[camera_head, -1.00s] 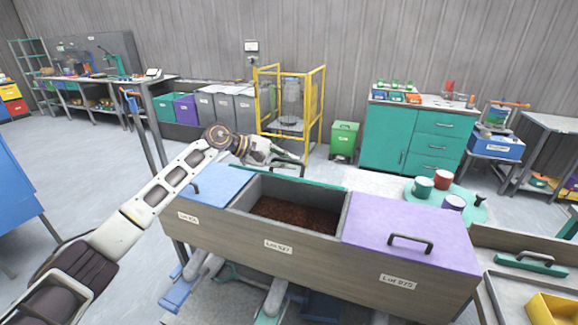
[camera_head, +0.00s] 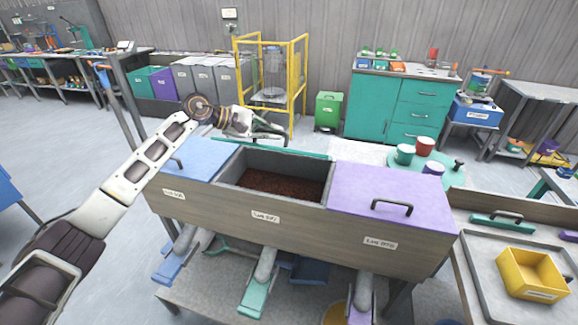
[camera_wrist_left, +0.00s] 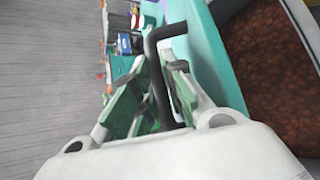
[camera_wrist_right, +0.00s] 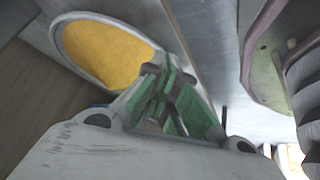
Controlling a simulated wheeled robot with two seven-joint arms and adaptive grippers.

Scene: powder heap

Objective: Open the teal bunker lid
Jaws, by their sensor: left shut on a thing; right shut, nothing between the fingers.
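The teal bunker lid (camera_head: 300,153) stands raised along the back edge of the middle compartment, seen almost edge-on. The open compartment (camera_head: 228,172) shows dark brown powder (camera_head: 270,183) inside. My left gripper (camera_head: 280,137) is behind the bunker at the lid. In the left wrist view my left gripper (camera_wrist_left: 160,95) is shut on the lid's black handle (camera_wrist_left: 158,70), with the teal lid (camera_wrist_left: 208,50) beside it. My right gripper (camera_wrist_right: 165,115) shows only in the right wrist view, shut and empty, near a round container of yellow powder (camera_wrist_right: 105,55).
The blue lid (camera_head: 205,158) and purple lid (camera_head: 385,195) flank the opening, both closed. A teal round tray (camera_head: 440,174) with cups stands behind right. A grey tray (camera_head: 490,282) with a yellow bin (camera_head: 533,272) lies at right. Colored chute parts hang below the bunker.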

